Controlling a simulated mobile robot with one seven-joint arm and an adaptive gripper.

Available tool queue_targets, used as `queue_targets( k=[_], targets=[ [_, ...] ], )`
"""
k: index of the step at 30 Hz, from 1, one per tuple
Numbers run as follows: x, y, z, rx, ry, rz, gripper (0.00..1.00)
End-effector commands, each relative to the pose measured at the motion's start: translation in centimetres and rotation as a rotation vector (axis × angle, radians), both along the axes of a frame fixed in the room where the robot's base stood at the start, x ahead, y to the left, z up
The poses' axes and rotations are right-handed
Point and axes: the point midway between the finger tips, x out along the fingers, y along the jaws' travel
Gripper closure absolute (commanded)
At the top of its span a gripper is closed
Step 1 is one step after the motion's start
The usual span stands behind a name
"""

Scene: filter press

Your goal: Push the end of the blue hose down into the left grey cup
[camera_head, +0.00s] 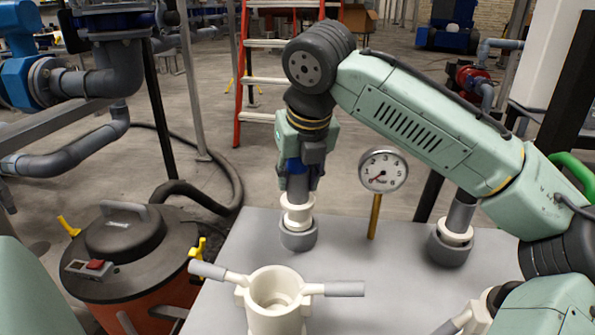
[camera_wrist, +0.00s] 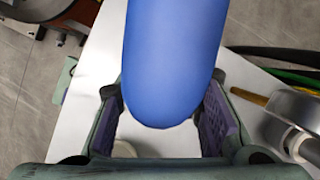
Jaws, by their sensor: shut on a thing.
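The blue hose shows as a small blue patch (camera_head: 292,165) between the fingers in the head view, and as a large blue rounded shape (camera_wrist: 172,60) in the wrist view. My gripper (camera_head: 299,183) is shut on it and points down above the left grey cup (camera_head: 298,238). A short grey tube and a cream collar (camera_head: 298,214) stand in line between gripper and cup. The hose's lower end is hard to make out, so I cannot tell how deep it sits. The purple finger pads (camera_wrist: 213,118) flank the hose in the wrist view.
A dial gauge (camera_head: 383,170) on a brass stem stands right of the left cup. A second grey cup (camera_head: 449,248) with a collar and tube is further right. A cream two-handled fitting (camera_head: 274,312) stands in front. A black-lidded drum (camera_head: 125,240) is at left.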

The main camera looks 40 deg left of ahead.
Motion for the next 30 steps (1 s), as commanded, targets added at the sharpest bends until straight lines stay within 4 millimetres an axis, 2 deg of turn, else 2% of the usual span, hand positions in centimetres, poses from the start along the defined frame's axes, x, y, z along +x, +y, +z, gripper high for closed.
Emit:
queue_targets(
  k=[1, 15, 30],
  targets=[
    [0.0, 0.1, -1.2, 0.002, 0.018, 0.003, 1.00],
    [0.0, 0.2, -2.8, 0.000, 0.018, 0.005, 1.00],
    [-0.2, 0.2, -3.1, -0.006, 0.021, 0.008, 1.00]
  ],
)
